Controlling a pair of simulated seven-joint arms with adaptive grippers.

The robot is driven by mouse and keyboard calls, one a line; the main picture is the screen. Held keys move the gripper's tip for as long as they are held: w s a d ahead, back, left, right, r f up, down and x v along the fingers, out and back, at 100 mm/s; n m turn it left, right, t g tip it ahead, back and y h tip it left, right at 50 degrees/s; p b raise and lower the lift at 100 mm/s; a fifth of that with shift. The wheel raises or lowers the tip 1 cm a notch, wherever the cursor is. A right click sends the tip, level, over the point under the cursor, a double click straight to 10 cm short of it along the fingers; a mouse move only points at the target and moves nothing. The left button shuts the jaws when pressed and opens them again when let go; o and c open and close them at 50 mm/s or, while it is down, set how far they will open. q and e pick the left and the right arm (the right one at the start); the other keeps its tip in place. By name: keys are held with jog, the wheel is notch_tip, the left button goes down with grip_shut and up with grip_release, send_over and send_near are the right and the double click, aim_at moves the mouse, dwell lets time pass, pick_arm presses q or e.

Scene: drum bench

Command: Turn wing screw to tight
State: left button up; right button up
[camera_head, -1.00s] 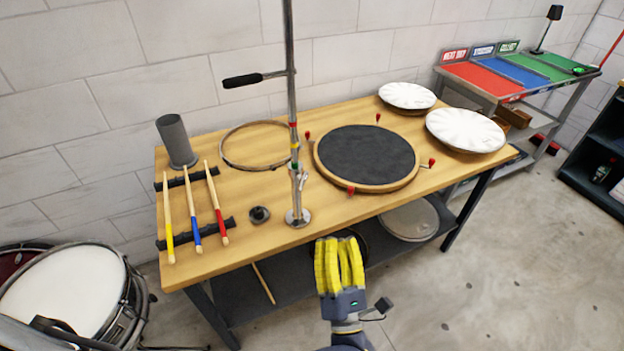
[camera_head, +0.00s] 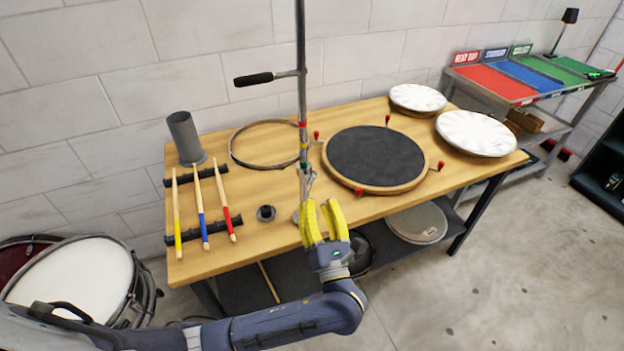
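An upright metal stand (camera_head: 302,85) rises from the front middle of the wooden bench. It carries red, yellow and green bands low on its pole. A small silver fitting, which looks like the wing screw (camera_head: 309,177), sits on the pole just below the green band; its exact turn is too small to tell. My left gripper (camera_head: 320,204), with yellow fingers, is just below and in front of the fitting. Its fingers are apart with nothing seen between them. They hide part of the stand's base. My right gripper is not in view.
A black-handled side bar (camera_head: 254,79) sticks out left from the pole. A dark round drum pad (camera_head: 374,157) with red knobs lies close on the right. Drumsticks (camera_head: 201,206) lie on black rests at left, with a small black knob (camera_head: 266,212) between them and the stand.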

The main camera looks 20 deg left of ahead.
aim_at(313, 184)
pick_arm(q)
jog(key=shift+x, duration=3.6)
jog(key=shift+o, duration=0.2)
grip_shut()
